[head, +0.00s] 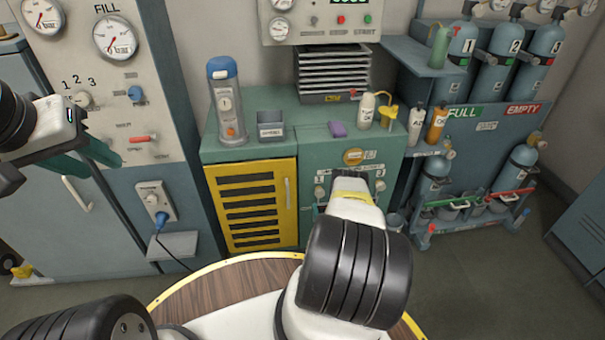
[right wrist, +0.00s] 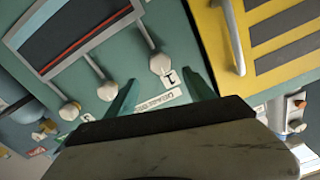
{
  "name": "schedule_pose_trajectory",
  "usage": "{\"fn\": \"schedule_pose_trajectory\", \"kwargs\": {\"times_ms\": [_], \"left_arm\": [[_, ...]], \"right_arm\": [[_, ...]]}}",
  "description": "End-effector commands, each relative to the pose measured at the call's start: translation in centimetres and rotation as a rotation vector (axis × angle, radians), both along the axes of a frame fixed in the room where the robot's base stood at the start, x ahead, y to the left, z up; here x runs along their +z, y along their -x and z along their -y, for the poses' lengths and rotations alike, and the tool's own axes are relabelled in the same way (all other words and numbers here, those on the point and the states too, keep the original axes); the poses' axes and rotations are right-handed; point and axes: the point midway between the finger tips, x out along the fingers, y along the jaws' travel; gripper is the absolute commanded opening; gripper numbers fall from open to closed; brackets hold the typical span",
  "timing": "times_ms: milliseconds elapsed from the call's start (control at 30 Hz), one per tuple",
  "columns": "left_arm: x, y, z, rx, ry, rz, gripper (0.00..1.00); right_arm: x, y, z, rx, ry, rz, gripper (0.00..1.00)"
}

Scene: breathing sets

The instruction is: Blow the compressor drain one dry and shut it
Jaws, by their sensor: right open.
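Drain knob 1 (head: 319,192) is a pale knob on the front of the teal compressor cabinet (head: 311,156). In the right wrist view, which is turned over, drain knob 1 (right wrist: 162,64) is on a short stem beside a "1" label, with two more knobs (right wrist: 107,90) (right wrist: 69,110) in the row. My right gripper (right wrist: 162,80) is open, its teal fingers apart on either side of the label strip near knob 1, not gripping it. In the head view my arm hides it. My left gripper (head: 104,168) is open and empty before the fill panel at left.
A yellow louvred door (head: 246,225) with a handle is left of the drains. On the cabinet top stand a filter cylinder (head: 226,100), a small grey bin (head: 271,126), a purple sponge (head: 338,129) and a white bottle (head: 366,110). Gas cylinders (head: 458,55) stand in a rack at right.

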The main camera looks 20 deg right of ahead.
Motion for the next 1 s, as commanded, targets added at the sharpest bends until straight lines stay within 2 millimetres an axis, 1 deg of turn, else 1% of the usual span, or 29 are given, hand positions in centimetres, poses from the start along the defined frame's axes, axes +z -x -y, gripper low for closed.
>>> {"fn": "schedule_pose_trajectory", "kwargs": {"times_ms": [300, 400, 567, 800, 867, 900, 967, 1000], "left_arm": [[0.0, 0.0, 0.0, 0.0, 0.0, 0.0, 0.36], [0.0, 0.0, 0.0, 0.0, 0.0, 0.0, 0.36], [0.0, 0.0, 0.0, 0.0, 0.0, 0.0, 0.36], [0.0, 0.0, 0.0, 0.0, 0.0, 0.0, 0.36], [0.0, 0.0, 0.0, 0.0, 0.0, 0.0, 0.36], [0.0, 0.0, 0.0, 0.0, 0.0, 0.0, 0.36], [0.0, 0.0, 0.0, 0.0, 0.0, 0.0, 0.36], [0.0, 0.0, 0.0, 0.0, 0.0, 0.0, 0.36]], "right_arm": [[0.1, -4.9, 1.1, 0.0, 0.001, 0.002, 0.62], [0.0, -6.0, 1.4, 0.001, 0.001, 0.001, 0.62], [0.0, -7.0, 1.6, 0.0, 0.0, -0.001, 0.62], [0.0, -7.1, 1.7, 0.0, 0.0, -0.001, 0.62], [0.0, -7.1, 1.7, -0.001, 0.0, -0.001, 0.52], [0.0, -7.1, 1.7, 0.0, 0.0, -0.001, 0.45], [0.1, -7.0, 1.7, -0.001, 0.0, -0.001, 0.33], [0.1, -7.1, 1.7, -0.001, 0.0, -0.001, 0.25]]}}
